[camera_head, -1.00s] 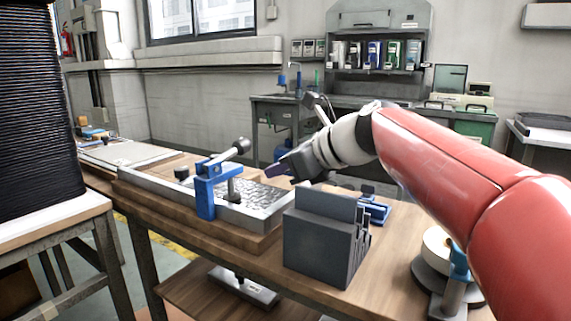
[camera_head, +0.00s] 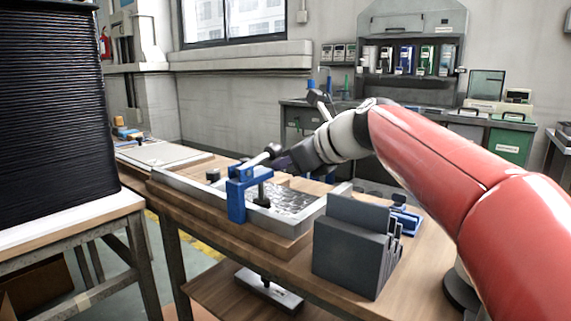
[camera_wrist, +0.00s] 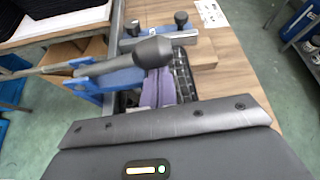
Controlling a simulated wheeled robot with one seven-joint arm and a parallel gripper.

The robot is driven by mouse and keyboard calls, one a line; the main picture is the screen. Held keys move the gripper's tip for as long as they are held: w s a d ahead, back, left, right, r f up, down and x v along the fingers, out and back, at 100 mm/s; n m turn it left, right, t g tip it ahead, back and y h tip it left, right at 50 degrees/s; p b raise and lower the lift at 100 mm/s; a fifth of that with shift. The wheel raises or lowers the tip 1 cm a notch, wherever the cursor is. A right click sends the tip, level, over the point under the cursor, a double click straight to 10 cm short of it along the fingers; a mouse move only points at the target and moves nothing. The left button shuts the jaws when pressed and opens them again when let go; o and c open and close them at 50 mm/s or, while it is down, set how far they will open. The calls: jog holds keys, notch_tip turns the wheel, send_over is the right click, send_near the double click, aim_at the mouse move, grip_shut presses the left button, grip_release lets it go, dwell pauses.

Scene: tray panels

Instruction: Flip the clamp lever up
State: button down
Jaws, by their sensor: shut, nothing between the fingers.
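The blue clamp (camera_head: 237,203) sits on the near side of a metal tray frame. Its grey lever (camera_head: 257,160) slants up and to the right from the clamp, ending in a dark knob (camera_head: 273,150). My gripper (camera_head: 282,163) is shut and empty, right beside the knob end. In the wrist view the lever knob (camera_wrist: 151,52) lies across the front of my purple fingers (camera_wrist: 155,88) and hides their tips. The blue clamp body (camera_wrist: 112,80) is to the left there. I cannot tell whether the fingers touch the lever.
The metal tray (camera_head: 295,238) holds a textured panel and rests on a wooden bench. A dark grey slotted block (camera_head: 345,258) stands close on the right, with a small blue fixture (camera_head: 404,220) behind it. A tall black stack (camera_head: 50,110) is on the left table (camera_head: 70,222).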

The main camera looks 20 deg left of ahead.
aim_at(277, 146)
jog(key=shift+r, duration=0.2)
jog(key=shift+r+n, duration=0.15)
jog(key=shift+n, duration=0.15)
jog(key=shift+r+t+p, duration=0.15)
jog(key=shift+t+p, duration=0.15)
jog(key=shift+p, duration=0.05)
jog(key=shift+s+r+n+t+h+p, duration=0.1)
jog(key=shift+r+n+t+h+p, duration=0.25)
jog(key=shift+r, duration=0.2)
jog(key=shift+s+a+r+n+t+p, duration=0.1)
jog(key=shift+s+r+n+t+p, duration=0.1)
jog(key=shift+r+n+t, duration=0.25)
jog(key=shift+s+r+n+t+p, duration=0.1)
jog(key=shift+r+n+t+p, duration=0.1)
jog(key=shift+r+n, duration=0.25)
jog(key=s+a+r+n+t+b, duration=0.2)
jog(key=s+r+n+t, duration=0.3)
jog(key=n, duration=0.3)
jog(key=shift+s+a+r+t+b, duration=0.2)
jog(key=shift+s+a+t+b, duration=0.2)
jog(key=shift+s+b, duration=0.25)
jog(key=shift+n+y, duration=0.25)
jog(key=shift+y, duration=0.2)
